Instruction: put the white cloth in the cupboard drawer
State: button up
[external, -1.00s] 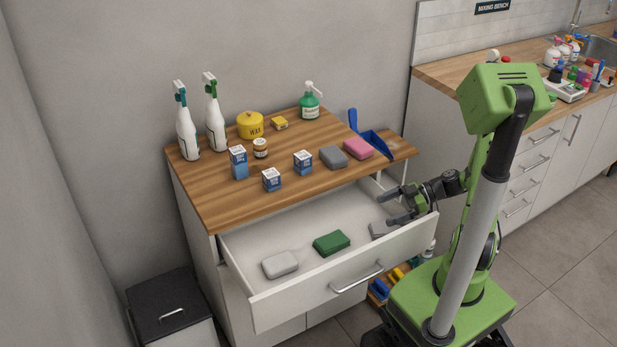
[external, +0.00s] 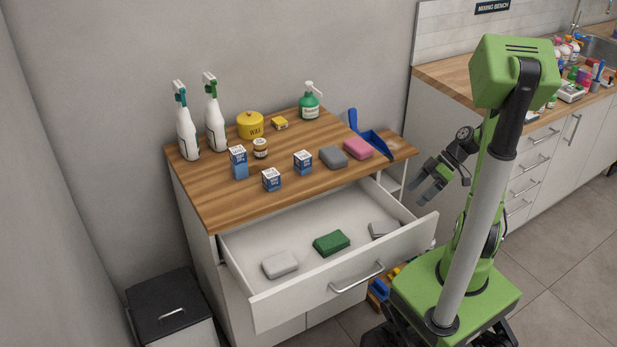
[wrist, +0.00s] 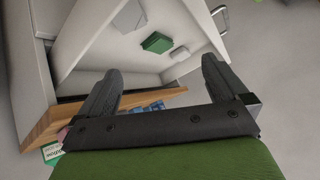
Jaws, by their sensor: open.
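The cupboard drawer (external: 320,203) is pulled out and open. My gripper (external: 426,193) is open and empty, above and to the right of the drawer's right end. In the wrist view my gripper's fingers (wrist: 162,66) are spread apart with nothing between them.
The wooden cupboard top (external: 225,198) carries bottles, a yellow wax tin (external: 250,125), small boxes, a grey sponge (external: 333,157), a pink sponge (external: 358,148) and a blue dustpan (external: 375,143). A black-lidded bin (external: 165,300) stands at left. The drawer's front panel (external: 320,285) juts forward.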

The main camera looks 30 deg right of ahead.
jog(key=s+a+r+m+t+h, duration=0.4)
jog(key=s+r+m+h, duration=0.4)
jog(key=r+m, duration=0.3)
jog(key=shift+s+a+r+m+h, duration=0.3)
jog(key=shift+s+a+r+h, duration=0.1)
jog(key=shift+s+r, duration=0.35)
notch_tip(320, 180, up, 12)
jog(key=p, duration=1.1)
